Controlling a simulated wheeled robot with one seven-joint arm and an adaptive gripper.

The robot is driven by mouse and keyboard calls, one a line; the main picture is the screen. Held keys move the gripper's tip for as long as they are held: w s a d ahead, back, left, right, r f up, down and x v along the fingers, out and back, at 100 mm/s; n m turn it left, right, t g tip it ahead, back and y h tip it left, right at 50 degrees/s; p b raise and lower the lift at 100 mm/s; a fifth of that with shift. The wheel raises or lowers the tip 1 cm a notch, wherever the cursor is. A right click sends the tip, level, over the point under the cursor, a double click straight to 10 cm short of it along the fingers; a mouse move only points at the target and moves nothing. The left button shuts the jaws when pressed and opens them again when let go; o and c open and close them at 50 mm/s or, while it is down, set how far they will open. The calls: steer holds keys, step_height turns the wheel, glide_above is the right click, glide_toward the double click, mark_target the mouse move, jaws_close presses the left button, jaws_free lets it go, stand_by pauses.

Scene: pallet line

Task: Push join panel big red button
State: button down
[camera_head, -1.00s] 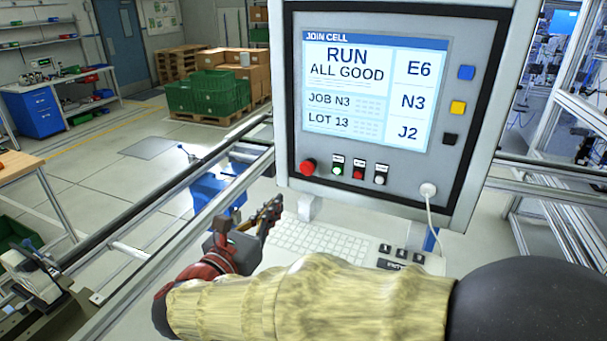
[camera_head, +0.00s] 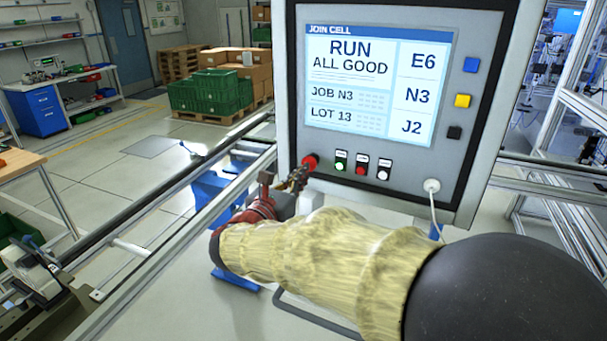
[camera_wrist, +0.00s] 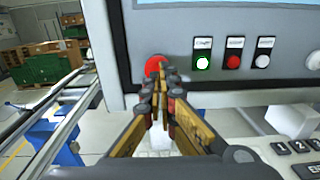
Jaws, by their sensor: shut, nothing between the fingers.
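The join panel (camera_head: 468,150) is a grey box with a lit screen (camera_head: 372,85) reading "JOIN CELL, RUN, ALL GOOD". Its big red button (camera_head: 311,160) is at the panel's lower left. My gripper (camera_head: 300,178) is shut and empty, with its tips just in front of and below the button. In the wrist view, the shut fingertips (camera_wrist: 162,73) overlap the lower part of the red button (camera_wrist: 154,64). I cannot tell whether they touch it.
Small green (camera_head: 341,160), red (camera_head: 360,166) and white (camera_head: 383,169) buttons sit just right of the big one. A white cable hangs from a socket (camera_head: 431,186). A metal rail (camera_head: 200,185) runs at left. A keyboard (camera_wrist: 262,150) lies below the panel.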

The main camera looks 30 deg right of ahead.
steer(key=shift+x, duration=0.85)
